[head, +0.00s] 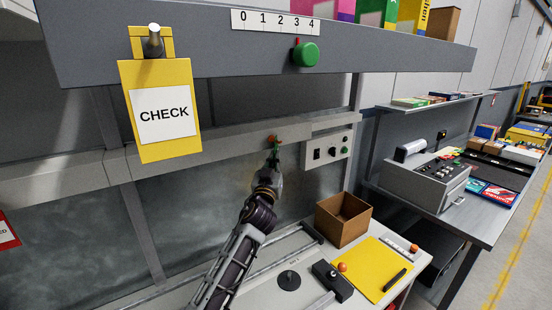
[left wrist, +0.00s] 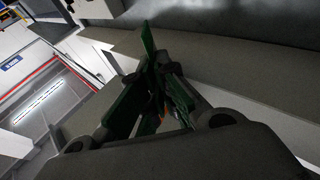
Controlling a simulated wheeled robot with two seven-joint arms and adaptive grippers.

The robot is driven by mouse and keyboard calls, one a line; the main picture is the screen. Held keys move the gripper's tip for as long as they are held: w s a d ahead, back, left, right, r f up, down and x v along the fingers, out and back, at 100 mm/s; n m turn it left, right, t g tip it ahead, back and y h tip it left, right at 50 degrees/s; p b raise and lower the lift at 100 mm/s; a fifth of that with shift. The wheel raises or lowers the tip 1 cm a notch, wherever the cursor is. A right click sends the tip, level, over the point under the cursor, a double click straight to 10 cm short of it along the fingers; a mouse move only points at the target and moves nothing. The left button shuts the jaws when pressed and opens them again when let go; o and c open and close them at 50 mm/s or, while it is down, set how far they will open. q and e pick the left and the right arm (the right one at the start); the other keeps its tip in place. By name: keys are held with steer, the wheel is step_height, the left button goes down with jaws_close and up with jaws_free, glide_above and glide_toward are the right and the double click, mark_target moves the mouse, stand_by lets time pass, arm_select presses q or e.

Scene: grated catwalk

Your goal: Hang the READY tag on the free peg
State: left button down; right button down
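My left gripper (head: 274,147) reaches up in front of the long grey rail, beside a small orange knob or peg end (head: 272,138). In the left wrist view its fingers (left wrist: 150,75) converge, with dark green pieces and a bit of orange between them. I cannot tell whether the green is finger surface or a held part. No tag reading READY shows. A yellow CHECK tag (head: 163,112) hangs from a grey peg (head: 153,42) on the upper beam's front. A red-edged tag (head: 8,232) is cut off at the left edge. My right gripper is not in view.
The upper beam (head: 215,53) carries a 0–4 scale and a green knob (head: 305,55). A control box (head: 328,150) sits right of the gripper. Below are an open brown box (head: 342,218) and a yellow sheet (head: 378,284). A grey machine (head: 425,180) stands at right.

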arm_select(q)
steer(key=shift+r, duration=0.4)
steer(key=shift+s+d, duration=0.45)
steer(key=shift+s, duration=0.25)
stand_by(1.2)
steer(key=shift+s+d+r, duration=0.45)
steer(key=shift+s+d, duration=0.1)
steer(key=shift+s, duration=0.25)
stand_by(0.7)
steer(key=shift+s+d+b, duration=0.2)
steer(key=shift+s+d, duration=0.45)
steer(key=shift+s, duration=0.3)
steer(key=shift+s+d+b, duration=0.2)
steer(key=shift+s+d, duration=0.4)
steer(key=shift+s, duration=0.35)
stand_by(1.5)
